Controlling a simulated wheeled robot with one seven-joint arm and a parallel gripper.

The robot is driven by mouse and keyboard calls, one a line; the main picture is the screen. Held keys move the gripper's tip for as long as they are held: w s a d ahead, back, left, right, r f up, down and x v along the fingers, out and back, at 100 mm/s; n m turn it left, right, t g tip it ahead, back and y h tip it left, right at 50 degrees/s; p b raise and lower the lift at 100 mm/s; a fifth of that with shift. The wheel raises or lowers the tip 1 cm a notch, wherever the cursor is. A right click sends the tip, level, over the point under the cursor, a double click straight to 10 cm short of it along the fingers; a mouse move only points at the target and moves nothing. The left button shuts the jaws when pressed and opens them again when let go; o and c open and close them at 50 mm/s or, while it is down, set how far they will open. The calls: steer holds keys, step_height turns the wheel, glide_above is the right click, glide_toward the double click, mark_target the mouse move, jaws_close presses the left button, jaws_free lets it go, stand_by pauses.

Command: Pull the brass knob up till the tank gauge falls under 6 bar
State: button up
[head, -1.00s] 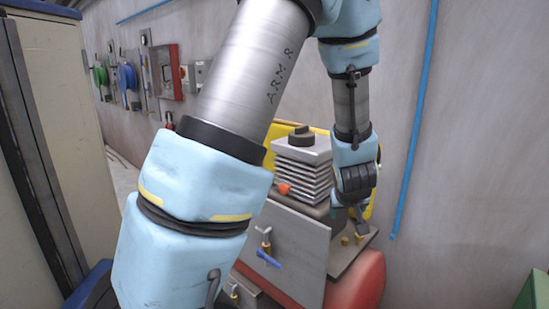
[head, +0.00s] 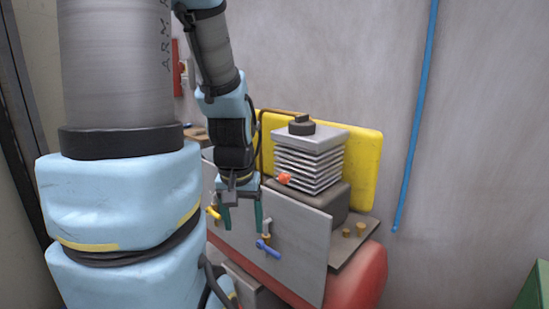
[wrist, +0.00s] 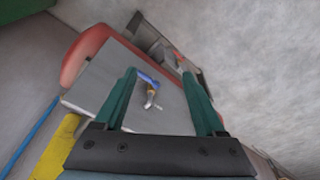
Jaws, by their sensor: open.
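Two small brass knobs, a nearer one (head: 346,232) and a farther one (head: 360,229), stand on the dark plate at the right end of the red tank (head: 366,278). I cannot tell which is the task's knob. My gripper (head: 243,229) is open and empty, pointing down to the left of these knobs, by the grey panel (head: 303,255). A brass valve with a blue lever (head: 268,249) is close to the right finger. In the wrist view the blue lever (wrist: 148,78) appears between my fingers, apart from them. I see no readable tank gauge.
A finned grey block (head: 310,165) with a black cap stands on the tank, with an orange ball (head: 284,178) at its side. A yellow guard (head: 366,165) is behind it. A yellow-handled valve (head: 213,212) is left of my gripper. A blue pipe (head: 412,130) runs up the wall.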

step_height(320, 180, down, 7)
steer(key=s+b, duration=0.1)
steer(key=b, duration=0.4)
steer(key=shift+r+g, duration=0.15)
steer(key=shift+g, duration=0.15)
